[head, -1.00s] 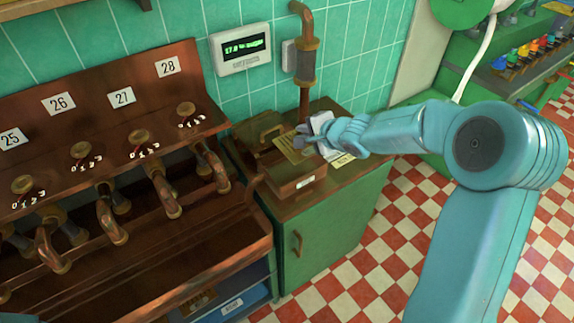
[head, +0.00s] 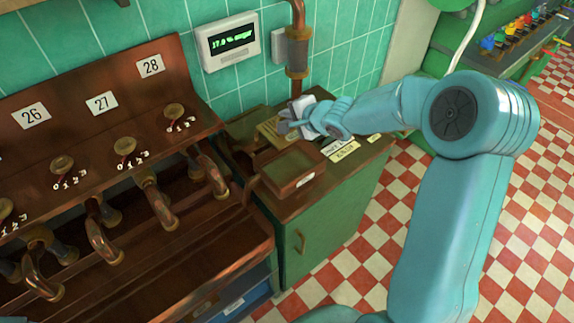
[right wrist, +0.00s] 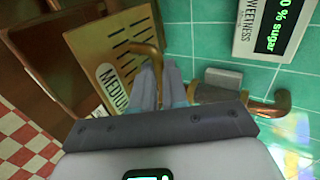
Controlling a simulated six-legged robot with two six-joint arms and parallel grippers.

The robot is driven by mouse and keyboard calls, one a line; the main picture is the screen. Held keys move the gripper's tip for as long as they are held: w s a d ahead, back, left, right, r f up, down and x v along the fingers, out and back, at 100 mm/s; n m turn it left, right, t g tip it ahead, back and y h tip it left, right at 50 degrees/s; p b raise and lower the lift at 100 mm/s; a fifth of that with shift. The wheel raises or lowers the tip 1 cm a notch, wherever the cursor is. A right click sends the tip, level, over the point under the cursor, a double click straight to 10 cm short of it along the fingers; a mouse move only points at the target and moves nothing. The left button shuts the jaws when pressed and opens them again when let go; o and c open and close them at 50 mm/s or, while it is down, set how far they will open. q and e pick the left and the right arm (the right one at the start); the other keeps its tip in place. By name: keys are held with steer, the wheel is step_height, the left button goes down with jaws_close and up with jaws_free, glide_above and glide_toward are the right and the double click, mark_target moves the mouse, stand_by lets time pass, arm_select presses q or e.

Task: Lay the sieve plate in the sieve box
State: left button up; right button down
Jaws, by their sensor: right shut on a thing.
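The sieve plate is a brass sheet (head: 269,132) with dark slots. In the right wrist view the plate (right wrist: 108,75) reads "MEDIUM" and stands tilted. My right gripper (head: 287,126) is shut on it, at the curved brass handle (right wrist: 150,52) by its edge. The sieve box is a brown copper box (head: 290,172) on the green cabinet, with a white label on its front. The plate is above and behind the box, apart from it as far as I can tell. The box's inside is only partly seen. My left gripper is not in view.
The green cabinet (head: 325,228) has labelled strips (head: 340,149) on its top, right of the box. A copper pipe (head: 297,50) and a sugar display (head: 231,40) are on the tiled wall behind. The copper kettle bench (head: 130,215) with taps stands close on the left.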

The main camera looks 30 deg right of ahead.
steer(key=f+b, duration=0.1)
steer(key=f, duration=0.3)
steer(key=f+b, duration=0.1)
steer(key=f, duration=0.4)
steer(key=f+b, duration=0.2)
steer(key=f, duration=0.3)
steer(key=shift+s+d, duration=0.1)
steer(key=shift+d, duration=0.15)
step_height(320, 180, down, 3)
steer(key=shift+a+f, duration=0.15)
steer(key=shift+f, duration=0.45)
steer(key=shift+r, duration=0.1)
